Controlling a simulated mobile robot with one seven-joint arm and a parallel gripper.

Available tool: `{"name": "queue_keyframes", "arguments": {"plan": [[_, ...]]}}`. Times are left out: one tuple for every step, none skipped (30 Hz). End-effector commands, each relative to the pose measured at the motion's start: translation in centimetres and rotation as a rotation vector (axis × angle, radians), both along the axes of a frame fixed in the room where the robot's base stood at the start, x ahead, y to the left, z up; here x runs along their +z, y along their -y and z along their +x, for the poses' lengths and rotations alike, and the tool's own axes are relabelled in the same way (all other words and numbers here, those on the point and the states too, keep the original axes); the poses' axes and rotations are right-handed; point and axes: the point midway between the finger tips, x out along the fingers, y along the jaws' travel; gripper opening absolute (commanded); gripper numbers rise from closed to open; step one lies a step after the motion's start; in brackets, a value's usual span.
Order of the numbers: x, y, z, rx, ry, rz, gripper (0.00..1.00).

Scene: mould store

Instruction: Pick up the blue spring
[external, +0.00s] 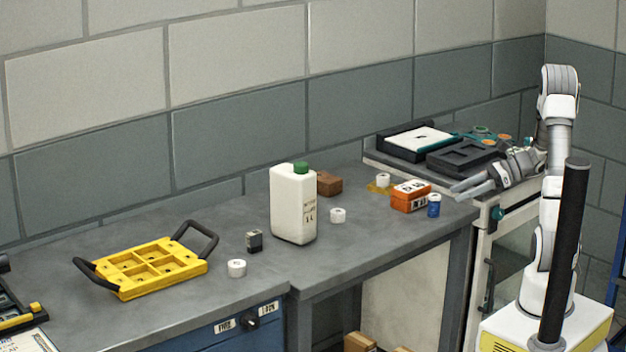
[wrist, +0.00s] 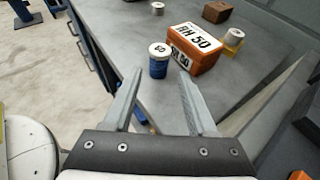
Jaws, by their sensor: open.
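The blue spring (external: 434,206) is a short upright blue cylinder with a white top, near the front edge of the grey bench. In the wrist view the blue spring (wrist: 158,66) stands just beyond the fingertips, roughly in line with the gap between them. My gripper (external: 458,194) is open and empty, to the right of the spring in the external view and pointing toward it. In the wrist view both fingers of my gripper (wrist: 159,80) show spread apart, with nothing between them.
An orange box marked RH 50 (wrist: 197,52) stands close beside the spring. A white roll on a yellow piece (wrist: 233,38), a brown block (external: 329,184) and a white jug (external: 293,207) are further off. A yellow tray (external: 150,283) lies far left.

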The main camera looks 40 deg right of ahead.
Motion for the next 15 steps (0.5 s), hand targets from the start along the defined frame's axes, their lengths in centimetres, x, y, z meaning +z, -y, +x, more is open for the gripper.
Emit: {"name": "queue_keyframes", "arguments": {"plan": [[-0.6, -0.7, 0.5, 0.003, -0.001, -0.001, 0.58], [-0.7, -1.0, 0.7, 0.004, 0.001, 0.000, 0.58], [-0.8, -1.4, 1.0, 0.002, 0.001, -0.001, 0.58], [-0.9, -1.6, 1.2, 0.002, 0.001, -0.002, 0.58], [-1.0, -1.7, 1.3, 0.002, 0.001, -0.002, 0.58], [-1.0, -1.9, 1.5, 0.002, 0.001, -0.002, 0.58], [-1.1, -2.0, 1.5, 0.002, 0.001, -0.002, 0.58], [-1.1, -2.1, 1.6, 0.002, 0.001, -0.002, 0.58], [-1.1, -2.2, 1.7, 0.002, 0.001, -0.002, 0.58], [-1.1, -2.3, 1.8, 0.002, 0.001, -0.002, 0.58], [-1.2, -2.5, 1.9, 0.002, 0.001, -0.002, 0.58], [-1.3, -2.8, 2.1, 0.002, 0.001, -0.002, 0.58], [-1.4, -3.0, 2.3, 0.002, 0.001, -0.002, 0.58], [-1.5, -3.4, 2.5, 0.003, 0.000, -0.001, 0.58], [-1.6, -3.9, 2.8, 0.004, 0.000, -0.001, 0.58]]}}
